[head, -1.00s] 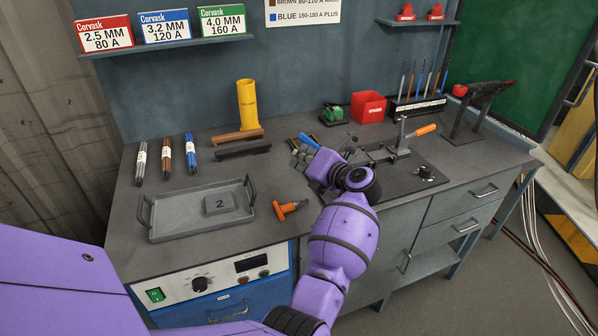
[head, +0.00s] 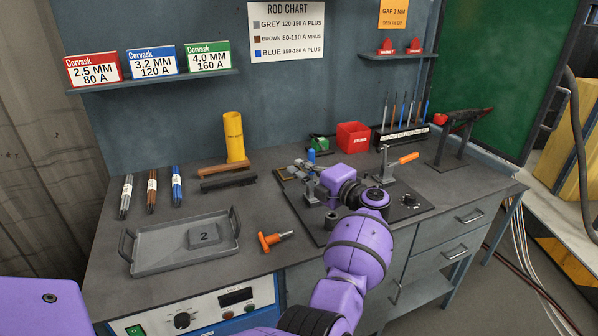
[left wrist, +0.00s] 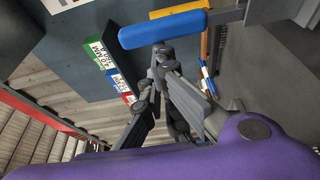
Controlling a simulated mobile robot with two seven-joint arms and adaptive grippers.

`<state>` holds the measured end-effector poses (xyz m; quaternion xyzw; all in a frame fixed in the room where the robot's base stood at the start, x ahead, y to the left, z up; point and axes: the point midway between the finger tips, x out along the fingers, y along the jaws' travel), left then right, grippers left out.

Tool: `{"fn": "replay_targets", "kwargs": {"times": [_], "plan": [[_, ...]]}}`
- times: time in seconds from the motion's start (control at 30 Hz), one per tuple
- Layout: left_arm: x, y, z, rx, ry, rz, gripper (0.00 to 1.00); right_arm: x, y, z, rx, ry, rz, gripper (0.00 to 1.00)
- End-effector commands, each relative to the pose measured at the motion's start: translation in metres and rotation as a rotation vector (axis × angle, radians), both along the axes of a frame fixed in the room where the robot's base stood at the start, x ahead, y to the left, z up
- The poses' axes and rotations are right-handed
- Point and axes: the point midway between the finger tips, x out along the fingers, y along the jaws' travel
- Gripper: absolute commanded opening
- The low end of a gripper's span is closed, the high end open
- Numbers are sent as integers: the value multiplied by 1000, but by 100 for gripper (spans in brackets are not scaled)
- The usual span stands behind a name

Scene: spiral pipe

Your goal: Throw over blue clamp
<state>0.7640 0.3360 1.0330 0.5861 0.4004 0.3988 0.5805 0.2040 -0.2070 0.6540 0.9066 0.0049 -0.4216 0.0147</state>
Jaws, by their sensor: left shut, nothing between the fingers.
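The blue clamp handle (head: 311,155) shows as a short upright piece at the left of the dark fixture plate (head: 420,200). In the left wrist view the blue handle (left wrist: 162,29) lies across the top, joined to a grey metal arm at its right. My left gripper (head: 299,168) is at the handle, its fingers partly mixed with the clamp's grey metal. In the left wrist view the left gripper's fingertips (left wrist: 160,52) are shut and empty, just below the handle. I cannot tell whether they touch it. My right gripper is out of view.
A second clamp with an orange handle (head: 408,158) stands on the plate's right. A grey tray (head: 150,262), an orange-handled tool (head: 270,240), a yellow tube (head: 234,135) and a red box (head: 353,137) are around it. The bench between tray and rods is clear.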

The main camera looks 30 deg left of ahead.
Motion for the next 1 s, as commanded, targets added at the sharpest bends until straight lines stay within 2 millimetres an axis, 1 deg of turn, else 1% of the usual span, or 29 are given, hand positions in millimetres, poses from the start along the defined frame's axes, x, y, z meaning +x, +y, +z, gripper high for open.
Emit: {"fn": "replay_targets", "kwargs": {"times": [0.4,0.77,1.0], "plan": [[4,-4,3,28,32,-4,0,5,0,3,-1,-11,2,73],[5,-5,3,29,30,-8,0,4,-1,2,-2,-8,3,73],[1,-14,3,27,30,-9,0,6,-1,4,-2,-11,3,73]]}}
